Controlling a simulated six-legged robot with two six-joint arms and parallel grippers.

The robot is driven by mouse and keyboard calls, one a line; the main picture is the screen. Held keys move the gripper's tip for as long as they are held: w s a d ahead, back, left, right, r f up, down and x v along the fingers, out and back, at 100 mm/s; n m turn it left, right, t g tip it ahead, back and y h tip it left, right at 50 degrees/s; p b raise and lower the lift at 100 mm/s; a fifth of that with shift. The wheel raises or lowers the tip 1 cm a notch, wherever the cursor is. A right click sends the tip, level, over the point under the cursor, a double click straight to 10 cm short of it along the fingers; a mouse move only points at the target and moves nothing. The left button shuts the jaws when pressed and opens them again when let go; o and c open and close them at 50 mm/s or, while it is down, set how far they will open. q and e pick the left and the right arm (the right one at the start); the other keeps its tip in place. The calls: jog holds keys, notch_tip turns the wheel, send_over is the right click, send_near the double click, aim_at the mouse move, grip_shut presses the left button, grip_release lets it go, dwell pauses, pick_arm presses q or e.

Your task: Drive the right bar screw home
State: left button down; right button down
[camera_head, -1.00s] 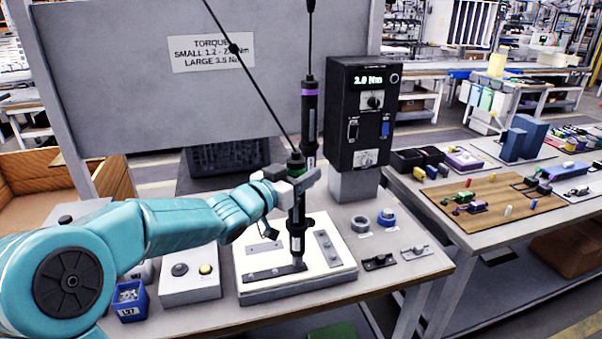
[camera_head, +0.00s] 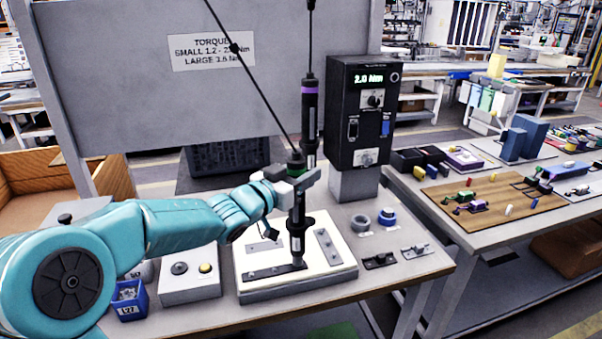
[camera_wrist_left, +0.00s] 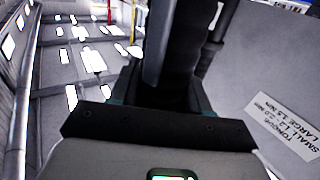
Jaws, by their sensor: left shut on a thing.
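My left gripper (camera_head: 300,181) is shut on the green-banded screwdriver (camera_head: 297,222), which hangs upright on a slanting black cable. The screwdriver's lower end is over the right end of the dark bar (camera_head: 268,272) on the white fixture plate (camera_head: 330,278). The tip hides the right bar screw, so I cannot tell how deep it sits. In the left wrist view the dark screwdriver body (camera_wrist_left: 182,75) fills the middle, close to the gripper. My right gripper is not in view.
A purple-banded screwdriver (camera_head: 309,105) hangs just behind. The black controller (camera_head: 360,115) reads about 2.0 Nm. A button box (camera_head: 190,285) and blue bin (camera_head: 130,300) stand left of the plate. Rings (camera_head: 387,217) and small dark brackets (camera_head: 380,260) lie on the right.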

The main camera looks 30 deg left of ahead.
aim_at(293, 157)
pick_arm(q)
jog(key=shift+d+f+b, duration=0.1)
jog(key=shift+f+b, duration=0.25)
jog(key=shift+f, duration=0.45)
jog(key=shift+w+r+p, duration=0.2)
jog(key=shift+r+p, duration=0.65)
jog(key=shift+r, duration=0.05)
notch_tip(293, 157, up, 3)
jog(key=shift+s+f+p, duration=0.15)
jog(key=shift+f+p, duration=0.05)
jog(key=shift+p, duration=0.7)
jog(key=shift+r+p, duration=0.9)
jog(key=shift+r, duration=0.15)
jog(key=shift+f, duration=0.1)
